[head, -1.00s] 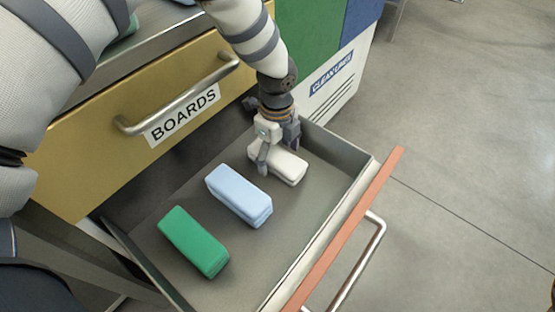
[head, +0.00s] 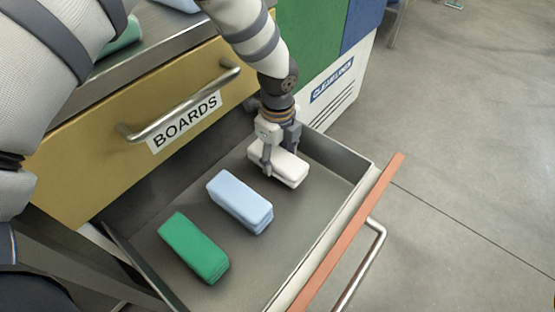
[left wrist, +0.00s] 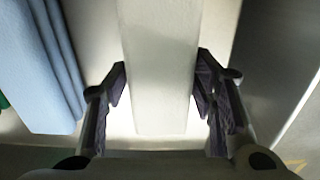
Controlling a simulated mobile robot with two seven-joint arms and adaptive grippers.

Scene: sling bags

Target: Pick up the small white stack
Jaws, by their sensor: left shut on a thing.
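The small white stack (head: 288,170) is in the open drawer, at its far right end. My left gripper (head: 280,166) reaches down over it from above, one finger on each side, and is shut on it. In the left wrist view the white stack (left wrist: 162,70) runs between the two dark finger pads of the left gripper (left wrist: 162,98). From these views I cannot tell for sure whether the stack is clear of the drawer floor. My right gripper is not in view.
A light blue stack (head: 240,198) and a green stack (head: 193,247) lie in the same drawer (head: 290,225), left of the white one. The drawer's orange front edge (head: 350,228) is at the right. A closed drawer labelled BOARDS (head: 90,150) is above. Open floor lies right.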

